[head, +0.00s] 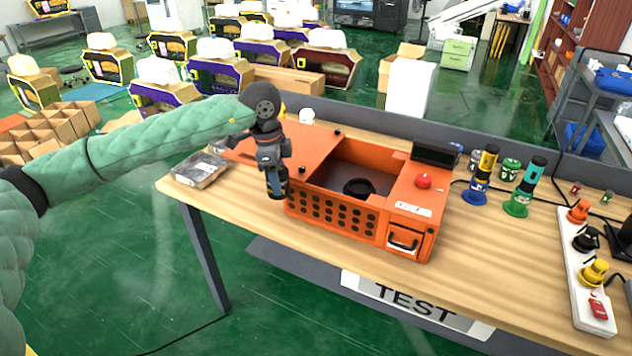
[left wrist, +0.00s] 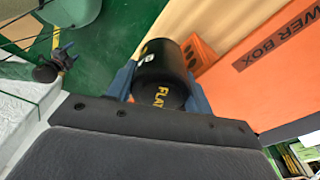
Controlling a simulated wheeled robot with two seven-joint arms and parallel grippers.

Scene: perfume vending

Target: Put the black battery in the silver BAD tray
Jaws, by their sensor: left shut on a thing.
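My left gripper (head: 277,188) is shut on the black battery (left wrist: 160,75), which shows between its two fingers in the left wrist view with yellow lettering on it. In the head view the battery hangs upright just in front of the orange box, mostly covered by the gripper. The silver tray (head: 199,170) lies on the table's left end, left of the gripper and apart from it. Its lettering is too small to read. A small dark shape at the left of the left wrist view may be my right gripper, too unclear to tell its state.
The orange power box (head: 333,215) stands just right of the gripper, with an open bay and a red button. Blue-based (head: 475,195) and green-based (head: 518,208) posts stand right of it. A white power strip (head: 590,318) lies at the far right. The table's front edge is close.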

